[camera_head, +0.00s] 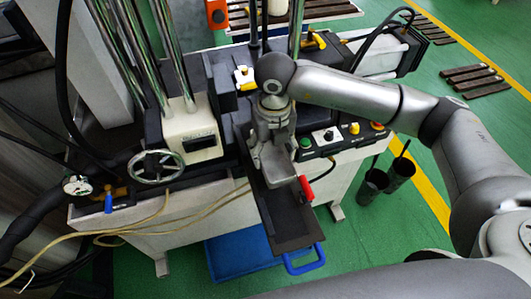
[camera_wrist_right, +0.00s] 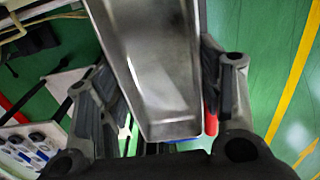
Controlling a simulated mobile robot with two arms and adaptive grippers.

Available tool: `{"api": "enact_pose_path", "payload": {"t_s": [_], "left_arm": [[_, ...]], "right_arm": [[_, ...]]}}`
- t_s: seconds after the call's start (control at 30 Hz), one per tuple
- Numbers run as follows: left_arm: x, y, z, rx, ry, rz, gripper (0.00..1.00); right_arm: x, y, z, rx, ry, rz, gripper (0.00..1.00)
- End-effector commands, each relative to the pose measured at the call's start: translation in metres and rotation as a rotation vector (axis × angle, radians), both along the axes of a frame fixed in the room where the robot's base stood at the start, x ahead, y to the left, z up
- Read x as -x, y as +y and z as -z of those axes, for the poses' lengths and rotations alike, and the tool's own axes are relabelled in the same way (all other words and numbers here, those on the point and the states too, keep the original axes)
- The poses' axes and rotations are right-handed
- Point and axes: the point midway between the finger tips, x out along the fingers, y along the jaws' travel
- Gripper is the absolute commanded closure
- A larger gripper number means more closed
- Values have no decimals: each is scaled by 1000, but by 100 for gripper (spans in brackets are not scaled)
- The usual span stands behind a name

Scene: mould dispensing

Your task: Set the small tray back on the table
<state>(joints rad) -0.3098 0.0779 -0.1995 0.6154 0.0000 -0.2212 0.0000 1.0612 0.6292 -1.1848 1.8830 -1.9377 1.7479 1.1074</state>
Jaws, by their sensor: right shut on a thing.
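My right gripper (camera_head: 279,172) is shut on a long, narrow tray (camera_head: 290,222). In the right wrist view the tray (camera_wrist_right: 158,70) is grey metal with raised side walls and a closed end, between the fingers of the gripper (camera_wrist_right: 165,90). The gripper hides part of the tray in the head view. My left gripper is not in view.
A control panel (camera_head: 340,140) with buttons is right of the gripper, and a red handle (camera_head: 305,188) is close to the tray. A blue crate (camera_head: 235,255) lies on the floor below. Dark cylinders (camera_head: 372,186) stand at the right. A handwheel (camera_head: 156,167) is at the left.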

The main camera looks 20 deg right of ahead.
Motion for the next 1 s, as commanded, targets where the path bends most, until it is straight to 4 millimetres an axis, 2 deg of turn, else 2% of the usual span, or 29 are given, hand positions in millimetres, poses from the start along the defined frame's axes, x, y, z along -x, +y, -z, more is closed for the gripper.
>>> {"api": "enact_pose_path", "payload": {"t_s": [0.03, 0.1, 0.37, 0.57, 1.0], "left_arm": [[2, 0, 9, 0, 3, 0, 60], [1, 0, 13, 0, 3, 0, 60], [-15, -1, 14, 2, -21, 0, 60], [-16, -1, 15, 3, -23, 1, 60], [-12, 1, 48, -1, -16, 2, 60]], "right_arm": [[0, 0, 9, -1, -1, 0, 70], [0, 0, 12, -1, -1, -1, 70], [0, 0, 16, 0, -1, -1, 70], [-1, 0, 24, 0, 0, -1, 70], [-1, 0, 57, 0, -1, -1, 70]]}}
